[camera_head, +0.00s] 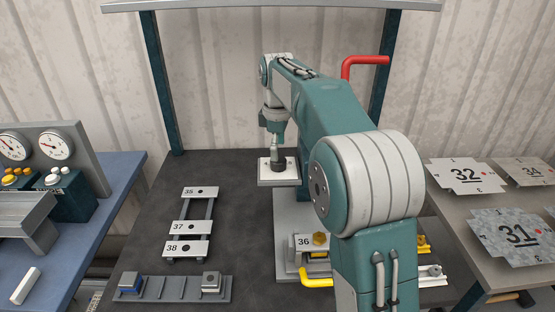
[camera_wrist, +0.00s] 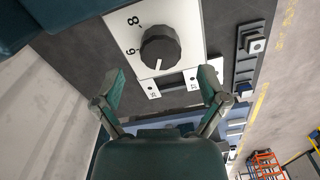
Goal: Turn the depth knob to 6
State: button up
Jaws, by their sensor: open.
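The depth knob (camera_wrist: 159,48) is dark, round and ribbed, on a white dial plate (camera_wrist: 185,18). The numbers 8 and a 6 show to its left in the wrist view. A small white mark lies at the knob's lower side there, apart from the 6. In the head view the white plate (camera_head: 266,178) sits on the machine under my arm's end. My gripper (camera_wrist: 160,80) is open, its two fingers apart below the knob in the wrist view, with nothing between them. In the head view my gripper (camera_head: 277,146) is small, just above the plate; contact cannot be told.
Plates 35 (camera_head: 190,191), 37 (camera_head: 181,227) and 38 (camera_head: 174,248) sit on a rack left of the machine. A grey rail (camera_head: 183,288) lies in front. A red handle (camera_head: 364,61) rises behind. Gauges (camera_head: 53,147) stand left; sheet blanks (camera_head: 468,176) lie right.

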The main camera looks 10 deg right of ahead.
aim_at(280, 166)
jog(key=shift+f, duration=1.8)
jog(key=shift+c, duration=0.2)
jog(key=c, duration=1.1)
jog(key=shift+m, duration=0.4)
jog(key=m, duration=0.5)
jog(key=shift+f, duration=0.1)
jog(key=m, duration=0.6)
